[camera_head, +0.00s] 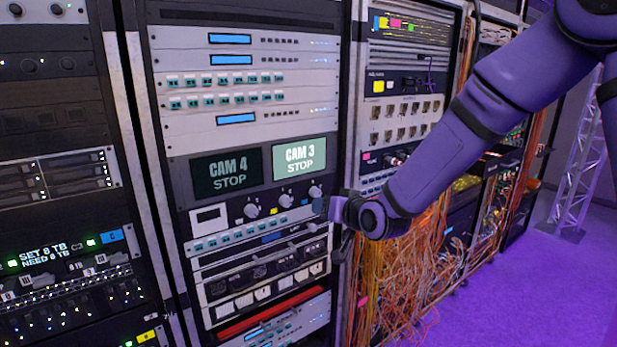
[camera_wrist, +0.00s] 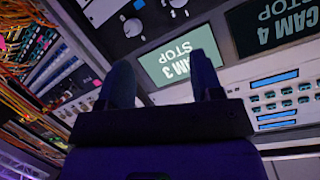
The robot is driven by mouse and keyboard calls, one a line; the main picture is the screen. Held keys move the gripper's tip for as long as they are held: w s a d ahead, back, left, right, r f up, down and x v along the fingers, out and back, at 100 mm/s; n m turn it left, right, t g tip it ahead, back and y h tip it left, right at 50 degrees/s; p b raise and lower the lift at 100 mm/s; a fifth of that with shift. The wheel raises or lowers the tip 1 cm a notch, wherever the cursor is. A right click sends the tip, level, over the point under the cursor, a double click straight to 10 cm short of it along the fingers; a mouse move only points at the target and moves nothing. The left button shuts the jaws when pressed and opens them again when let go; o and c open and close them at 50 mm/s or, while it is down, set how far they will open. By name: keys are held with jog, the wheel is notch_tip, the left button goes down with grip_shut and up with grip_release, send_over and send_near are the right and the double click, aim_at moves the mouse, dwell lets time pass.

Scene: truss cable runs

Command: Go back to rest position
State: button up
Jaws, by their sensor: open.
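My gripper (camera_head: 325,210) is at the end of my purple arm, which reaches in from the upper right in the head view. It is just in front of the rack panel, near the row of knobs below the CAM 3 screen (camera_head: 300,158). In the wrist view the two dark fingers of my gripper (camera_wrist: 160,82) are spread apart with nothing between them. The CAM 3 screen (camera_wrist: 172,62) shows beyond the fingers and looks upside down there. Whether the fingertips touch the panel cannot be told.
The CAM 4 screen (camera_head: 227,174) is left of the CAM 3 screen, and both read STOP. Knobs (camera_head: 285,200) sit below them. Orange cables (camera_head: 400,275) hang in the rack on the right. A truss (camera_head: 575,165) stands on open purple floor (camera_head: 530,290) at far right.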

jog(key=s+d+r+g+h, duration=0.2)
jog(key=s+d+r+h, duration=0.1)
jog(key=s+d+r, duration=0.4)
jog(key=s+d+r+g+h, duration=0.2)
jog(key=s+d+r+h, duration=0.2)
jog(key=s+d, duration=0.5)
jog(key=s+d+r+m+g, duration=0.1)
jog(key=s+d, duration=0.3)
jog(key=s, duration=0.6)
jog(key=s+d+r+g, duration=0.1)
jog(key=s+d, duration=0.4)
jog(key=s, duration=0.5)
jog(key=shift+r+m+g+h, duration=0.3)
jog(key=shift+r+m+g, duration=0.1)
jog(key=shift+g, duration=0.3)
jog(key=shift+d, duration=0.1)
